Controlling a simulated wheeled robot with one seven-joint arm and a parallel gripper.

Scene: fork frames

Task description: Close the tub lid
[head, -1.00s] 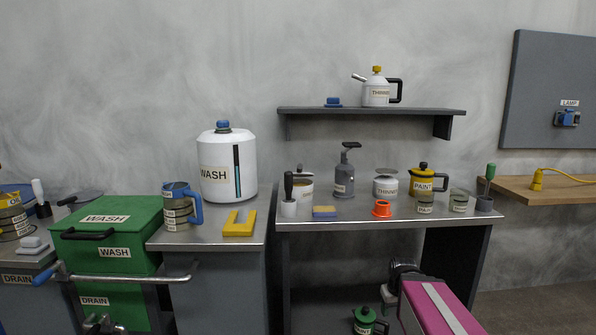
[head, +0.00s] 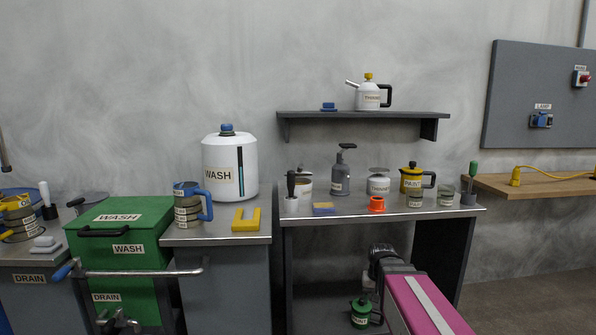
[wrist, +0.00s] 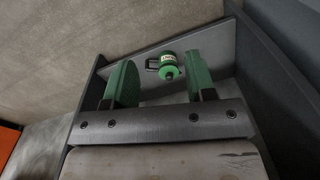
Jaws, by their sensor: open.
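The green tub (head: 150,253) with WASH and DRAIN labels stands at the left between two benches. Its green lid (head: 93,213) has a WASH label on top and a black handle (head: 103,232) at the front. The lid looks flat on the tub; I cannot tell whether it is fully shut. My gripper (wrist: 158,65) has green fingers, apart and empty. It is far right of the tub, by the middle bench's lower opening. In the wrist view a green can (wrist: 169,66) shows beyond and between the fingers.
A metal bar (head: 145,272) with a blue end runs before the tub. A white WASH tank (head: 219,175), blue-handled jug (head: 190,204) and yellow piece (head: 246,220) stand on the bench right of it. The middle bench (head: 330,216) holds several cans and tools. Floor shows at right.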

